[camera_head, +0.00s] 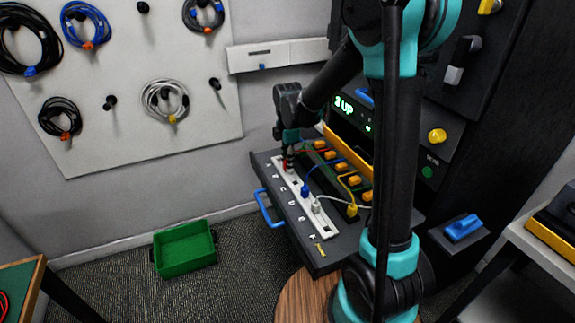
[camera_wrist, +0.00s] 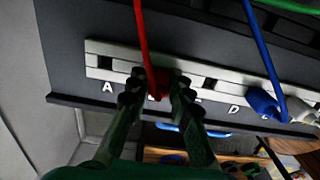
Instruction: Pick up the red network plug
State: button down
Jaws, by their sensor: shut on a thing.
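The red network plug (camera_wrist: 157,82) is between my gripper's two fingers (camera_wrist: 158,92) in the wrist view, with its red cable running up and away. My gripper is shut on it. In the head view my gripper (camera_head: 289,156) points down at the upper end of the white socket strip (camera_head: 325,229), and a bit of the red plug (camera_head: 286,166) shows at its tips. The plug is over the strip near its lettered end, past the letter A. The fingers hide its lower part, so I cannot tell whether it is still seated.
A blue plug (camera_head: 305,190) and a white plug (camera_head: 316,207) stand in the strip; a yellow plug (camera_head: 352,210) is beside it. Orange connectors (camera_head: 340,166) line the rack behind. A green bin (camera_head: 184,248) is on the floor; cable coils hang on the pegboard (camera_head: 130,125).

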notch_tip(320, 180, up, 23)
jog(key=shift+r, duration=0.2)
dwell(1.0)
jog(key=shift+d+f, duration=0.1)
jog(key=shift+f, duration=0.05)
